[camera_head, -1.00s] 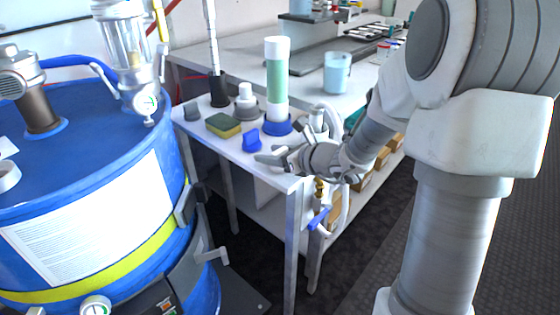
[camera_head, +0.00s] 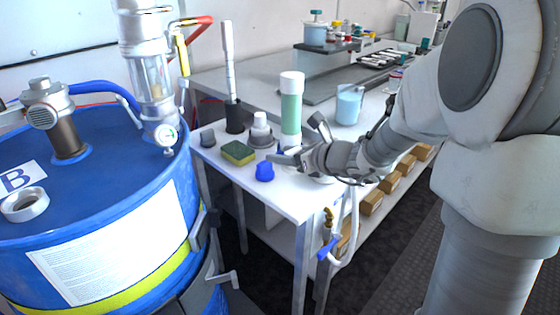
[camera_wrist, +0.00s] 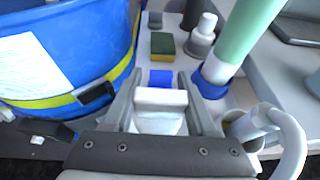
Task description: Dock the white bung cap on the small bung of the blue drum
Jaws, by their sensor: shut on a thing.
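The blue drum (camera_head: 105,140) stands at the left in the head view. On its lid is an open metal ring fitting (camera_head: 25,205) beside a label with the letter B; I cannot tell for certain that this is the small bung. The drum's side also shows in the wrist view (camera_wrist: 85,45). My gripper (camera_head: 285,158) is over the bench, apart from the drum. In the wrist view my gripper (camera_wrist: 160,88) is shut on a white piece, the white bung cap (camera_wrist: 160,99). The cap is not clearly visible in the head view.
A pump with a clear cylinder (camera_head: 150,80) and a grey-brown fitting (camera_head: 65,130) rise from the drum lid.

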